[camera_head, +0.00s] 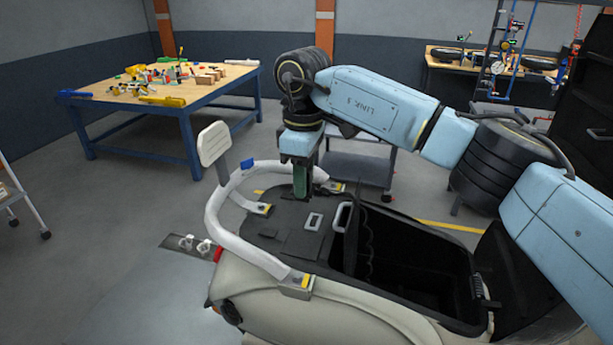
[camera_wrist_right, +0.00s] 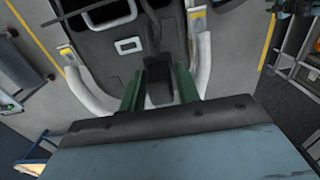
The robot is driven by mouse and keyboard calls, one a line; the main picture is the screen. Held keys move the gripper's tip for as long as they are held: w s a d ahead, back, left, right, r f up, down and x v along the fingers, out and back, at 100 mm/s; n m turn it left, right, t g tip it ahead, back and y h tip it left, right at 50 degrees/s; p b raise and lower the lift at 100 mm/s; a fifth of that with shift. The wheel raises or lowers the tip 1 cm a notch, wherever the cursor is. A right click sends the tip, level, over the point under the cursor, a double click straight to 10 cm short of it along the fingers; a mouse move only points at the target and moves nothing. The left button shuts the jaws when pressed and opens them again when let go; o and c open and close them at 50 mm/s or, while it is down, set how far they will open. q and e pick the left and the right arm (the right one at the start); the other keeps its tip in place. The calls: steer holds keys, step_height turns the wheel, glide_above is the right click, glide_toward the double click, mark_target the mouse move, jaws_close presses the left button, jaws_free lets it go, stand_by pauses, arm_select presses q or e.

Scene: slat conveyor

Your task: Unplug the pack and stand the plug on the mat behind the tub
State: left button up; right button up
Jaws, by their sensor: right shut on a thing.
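My right gripper (camera_head: 302,190) points down over the dark rear deck of the machine, behind the open black tub (camera_head: 455,262). In the right wrist view its green fingers (camera_wrist_right: 158,88) are closed on a dark grey block, which looks like the plug (camera_wrist_right: 158,75). A dark mat (camera_head: 284,242) lies flat on the deck, in front of the gripper in the head view. I cannot tell whether the plug touches the deck. The pack is not clearly visible inside the dark tub. My left gripper is out of view.
A white curved rail (camera_head: 222,228) with a backrest (camera_head: 214,143) surrounds the deck. A light grey handle (camera_head: 342,216) stands beside the tub opening. A grey cart (camera_head: 357,165) is behind the machine. A blue-framed table (camera_head: 165,95) stands farther off, with open floor between.

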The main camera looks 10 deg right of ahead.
steer(key=shift+s+a+r, duration=0.1)
steer(key=shift+a, duration=0.05)
steer(key=shift+f+b, duration=3.3)
steer(key=shift+f, duration=1.8)
steer(key=shift+f+b, duration=0.7)
steer(key=shift+f, duration=0.45)
steer(key=o, duration=1.1)
steer(key=shift+c, duration=0.2)
step_height(320, 180, up, 14)
steer(key=shift+f+b, duration=0.25)
steer(key=shift+b, duration=0.65)
